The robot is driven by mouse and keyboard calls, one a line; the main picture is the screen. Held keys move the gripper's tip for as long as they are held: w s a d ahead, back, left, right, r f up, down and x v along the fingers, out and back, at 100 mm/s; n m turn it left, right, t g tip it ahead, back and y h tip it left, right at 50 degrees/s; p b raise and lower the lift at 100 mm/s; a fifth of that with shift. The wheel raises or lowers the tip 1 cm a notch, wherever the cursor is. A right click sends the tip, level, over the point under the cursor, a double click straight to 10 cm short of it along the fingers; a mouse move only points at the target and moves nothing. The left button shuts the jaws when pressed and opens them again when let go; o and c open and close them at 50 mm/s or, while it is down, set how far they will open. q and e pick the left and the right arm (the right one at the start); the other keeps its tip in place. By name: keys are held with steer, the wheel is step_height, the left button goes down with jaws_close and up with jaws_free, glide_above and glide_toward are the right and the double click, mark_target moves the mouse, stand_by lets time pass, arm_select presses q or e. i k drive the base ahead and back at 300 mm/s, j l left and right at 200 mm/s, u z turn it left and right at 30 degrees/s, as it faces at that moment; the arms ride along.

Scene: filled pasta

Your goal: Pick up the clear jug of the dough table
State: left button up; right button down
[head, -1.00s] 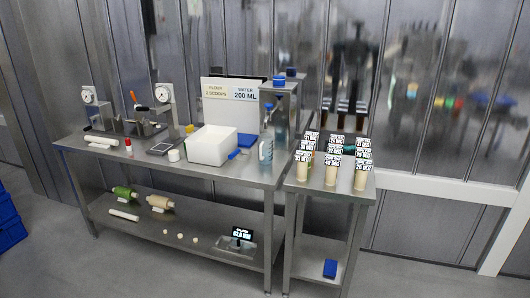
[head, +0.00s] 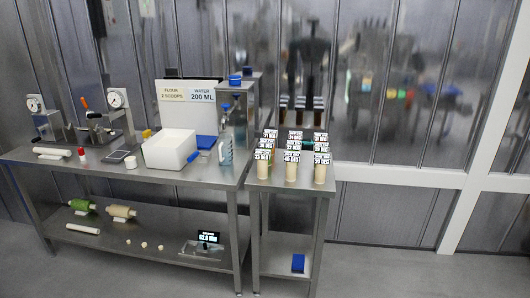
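The clear jug (head: 226,149) stands upright near the right end of the long steel dough table (head: 130,181). It looks see-through with a bluish tint, in front of a steel dispenser (head: 238,100) with a blue top. A white open box (head: 170,149) and a blue scoop-like item (head: 193,156) are to its left. Neither of my grippers is in the head view, and nothing touches the jug.
A narrower steel side table (head: 285,184) with several labelled cups (head: 291,171) adjoins on the right. A sign board (head: 188,103) stands behind the box. Pasta machines (head: 110,125) stand at the left. The floor at the front right (head: 390,272) is clear.

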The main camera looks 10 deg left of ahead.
mark_target(224, 147)
steer(key=i+j+z, duration=0.1)
steer(key=j+z, duration=0.3)
steer(key=i+j+z, duration=0.1)
steer(key=z, duration=0.25)
steer(key=j+z, duration=0.55)
steer(key=j, duration=0.35)
steer(key=j+z, duration=0.1)
steer(key=j, duration=0.4)
steer(key=k+j+z, duration=0.15)
steer(key=j, duration=0.35)
steer(key=j+z, duration=0.15)
steer(key=j, duration=0.4)
steer(key=k+j+z, duration=0.15)
steer(key=j, duration=0.3)
steer(key=k+j, duration=0.1)
steer(key=j, duration=0.45)
steer(key=k+j, duration=0.1)
steer(key=j, duration=0.4)
steer(key=k+j, duration=0.1)
steer(key=j, duration=0.45)
steer(key=k+j, duration=0.15)
steer(key=j, duration=0.35)
